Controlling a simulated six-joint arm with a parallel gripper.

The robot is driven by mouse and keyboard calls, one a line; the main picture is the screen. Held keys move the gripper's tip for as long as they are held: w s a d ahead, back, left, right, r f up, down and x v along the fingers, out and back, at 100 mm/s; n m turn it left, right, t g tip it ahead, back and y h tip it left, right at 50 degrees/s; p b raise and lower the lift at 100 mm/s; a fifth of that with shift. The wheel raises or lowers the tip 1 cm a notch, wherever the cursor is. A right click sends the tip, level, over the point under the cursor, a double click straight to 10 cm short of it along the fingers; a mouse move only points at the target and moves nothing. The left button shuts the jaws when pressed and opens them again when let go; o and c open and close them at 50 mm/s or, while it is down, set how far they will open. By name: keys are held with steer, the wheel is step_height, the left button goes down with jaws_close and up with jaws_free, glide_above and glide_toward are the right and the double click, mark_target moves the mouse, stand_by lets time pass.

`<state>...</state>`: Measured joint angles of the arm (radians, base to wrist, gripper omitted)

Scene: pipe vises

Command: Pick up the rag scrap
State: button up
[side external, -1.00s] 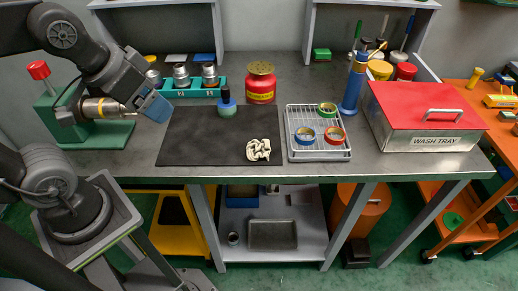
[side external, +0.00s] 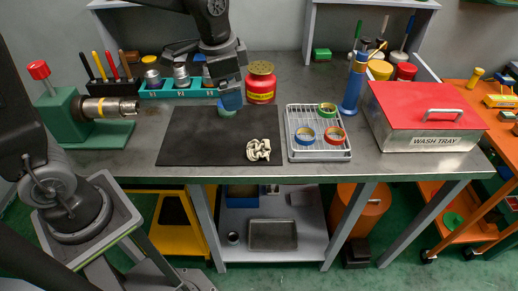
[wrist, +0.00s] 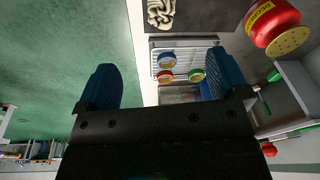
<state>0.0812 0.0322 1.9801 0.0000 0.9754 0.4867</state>
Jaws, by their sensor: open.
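The rag scrap (side external: 258,150) is a crumpled cream piece lying on the right front part of the black mat (side external: 200,140). It also shows at the top of the wrist view (wrist: 160,13). My gripper (side external: 231,100) is above the back of the mat, behind and to the left of the rag scrap, apart from it. In the wrist view its two blue fingers (wrist: 158,85) are spread wide with nothing between them.
A red can (side external: 261,83) stands close to the right of my gripper. A wire tray (side external: 319,152) with several tape rolls lies right of the mat. The wash tray (side external: 425,115) is farther right. A teal socket holder (side external: 160,94) and a green vise (side external: 85,125) are left.

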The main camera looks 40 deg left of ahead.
steer(key=w+d+f+m+g, duration=0.2)
steer(key=w+f+m, duration=0.1)
steer(key=w+f, duration=0.35)
glide_toward(259, 146)
step_height(259, 146, down, 5)
steer(key=shift+s+a+f, duration=0.1)
steer(key=shift+a, duration=0.05)
steer(key=shift+d+f, duration=0.1)
steer(key=shift+f, duration=1.2)
steer(key=shift+d+f, duration=0.15)
steer(key=shift+f, duration=1.2)
steer(key=shift+c, duration=0.2)
steer(key=c, duration=1)
